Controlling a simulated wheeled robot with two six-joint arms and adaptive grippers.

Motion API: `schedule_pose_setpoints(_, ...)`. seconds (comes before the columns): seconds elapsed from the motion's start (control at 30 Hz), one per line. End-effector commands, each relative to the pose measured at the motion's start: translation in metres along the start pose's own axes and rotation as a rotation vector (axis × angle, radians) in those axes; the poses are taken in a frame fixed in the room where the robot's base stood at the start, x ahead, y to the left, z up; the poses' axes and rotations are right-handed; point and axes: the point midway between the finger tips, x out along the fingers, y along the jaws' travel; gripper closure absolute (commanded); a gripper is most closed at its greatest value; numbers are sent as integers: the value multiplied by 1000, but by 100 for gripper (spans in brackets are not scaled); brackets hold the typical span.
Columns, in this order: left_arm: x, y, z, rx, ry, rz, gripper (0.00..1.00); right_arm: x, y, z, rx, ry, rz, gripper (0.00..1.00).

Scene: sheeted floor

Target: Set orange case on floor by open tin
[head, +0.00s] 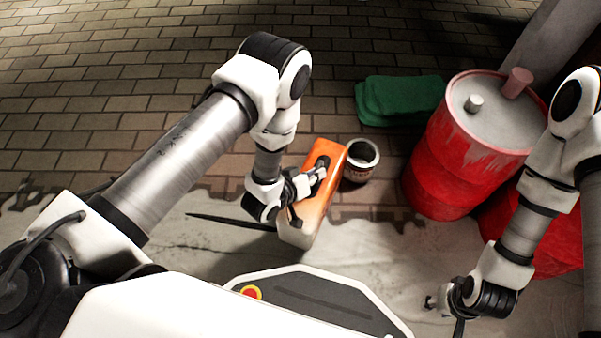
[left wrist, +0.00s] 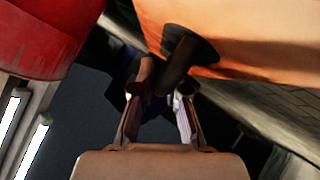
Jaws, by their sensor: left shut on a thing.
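The orange case (head: 327,191) is a long box, orange on top with a pale lower end, in the middle of the head view. My left gripper (head: 318,172) is shut on its dark handle, and the case hangs tilted. In the left wrist view the fingers (left wrist: 160,95) close at the dark handle below the orange case (left wrist: 245,35). The open tin (head: 361,160) stands upright just right of the case, with a pale rim and dark inside. Whether the case touches the floor or tin is hard to tell. My right gripper (head: 447,304) is at lower right, its fingers small and unclear.
A red drum (head: 440,165) with a grey top stands right of the tin, another red drum (head: 545,235) beside it. Folded green cloth (head: 400,99) lies behind the tin. A pale sheet (head: 365,250) covers the near floor. Bare paving (head: 110,95) is free at left.

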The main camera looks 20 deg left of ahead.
Motion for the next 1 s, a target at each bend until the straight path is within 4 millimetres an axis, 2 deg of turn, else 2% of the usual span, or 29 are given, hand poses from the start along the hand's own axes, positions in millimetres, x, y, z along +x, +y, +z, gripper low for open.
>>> schedule_pose_setpoints(0.03,3,-11,-4,-2,4,-3,100,9,0,0,0,0,0,60)
schedule_pose_setpoints(0.13,4,-27,-14,-3,5,-2,100,17,0,0,0,0,0,60)
schedule_pose_setpoints(0.33,5,-46,-29,-1,3,-1,100,25,0,0,1,0,0,60)
schedule_pose_setpoints(0.43,9,-52,-23,0,-1,1,100,32,0,0,2,1,0,60)
schedule_pose_setpoints(0.6,23,-67,-3,0,0,1,100,55,1,-2,6,4,1,60)
schedule_pose_setpoints(0.93,23,-66,-3,0,0,0,100,52,1,-2,7,5,1,60)
schedule_pose_setpoints(0.97,22,-66,-3,0,-2,0,80,52,1,-2,7,5,1,60)
schedule_pose_setpoints(1.0,22,-66,-3,0,-2,0,66,52,1,-2,7,5,1,60)
